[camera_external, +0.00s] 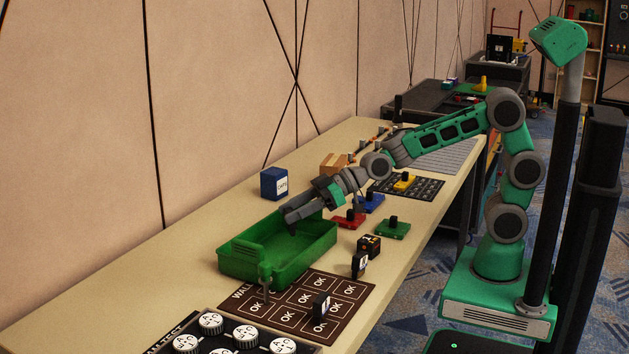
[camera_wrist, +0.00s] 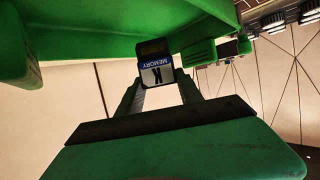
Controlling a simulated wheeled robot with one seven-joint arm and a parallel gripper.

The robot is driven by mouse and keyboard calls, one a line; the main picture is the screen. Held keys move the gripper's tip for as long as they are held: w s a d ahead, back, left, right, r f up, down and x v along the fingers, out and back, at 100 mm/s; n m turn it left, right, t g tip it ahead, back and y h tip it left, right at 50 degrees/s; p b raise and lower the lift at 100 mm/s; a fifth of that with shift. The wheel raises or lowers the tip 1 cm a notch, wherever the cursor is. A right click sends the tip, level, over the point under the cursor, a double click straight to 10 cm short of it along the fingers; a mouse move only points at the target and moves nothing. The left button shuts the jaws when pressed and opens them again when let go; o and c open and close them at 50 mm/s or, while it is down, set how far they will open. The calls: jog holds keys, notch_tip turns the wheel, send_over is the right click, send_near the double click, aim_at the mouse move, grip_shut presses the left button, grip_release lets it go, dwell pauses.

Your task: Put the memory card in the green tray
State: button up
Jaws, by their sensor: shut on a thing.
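The memory card (camera_wrist: 157,68) is a small black, blue and white block labelled MEMORY, held between the fingertips of my gripper (camera_wrist: 158,82) in the wrist view. My gripper (camera_external: 289,217) is shut on it. In the external view, the gripper reaches down at the back right part of the green tray (camera_external: 293,266), and the card cannot be made out there. The green tray (camera_wrist: 85,40) fills the top of the wrist view, close to the card. Whether the card touches the tray cannot be told.
A blue box (camera_external: 274,184) stands behind the tray. Red (camera_external: 349,219), blue (camera_external: 370,203) and green (camera_external: 393,229) knobbed plates lie to its right. Small dark blocks (camera_external: 359,264) and a brown OK board (camera_external: 300,300) are in front.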

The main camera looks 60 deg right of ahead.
jog(key=w+f, duration=0.1)
jog(key=w+a+f, duration=0.1)
jog(key=f, duration=0.1)
jog(key=shift+w+a+f, duration=0.15)
jog(key=shift+w, duration=0.05)
notch_tip(320, 180, down, 3)
jog(key=shift+r+b, duration=0.15)
jog(key=shift+b, duration=0.3)
jog(key=shift+f, duration=0.3)
jog(key=o, duration=1.4)
jog(key=shift+c, duration=0.2)
jog(key=shift+s+d+r, duration=0.1)
jog(key=shift+d+r, duration=0.1)
jog(key=shift+r, duration=0.15)
jog(key=p+v, duration=0.1)
jog(key=v, duration=1)
jog(key=shift+s+d, duration=0.2)
jog(key=shift+s, duration=0.05)
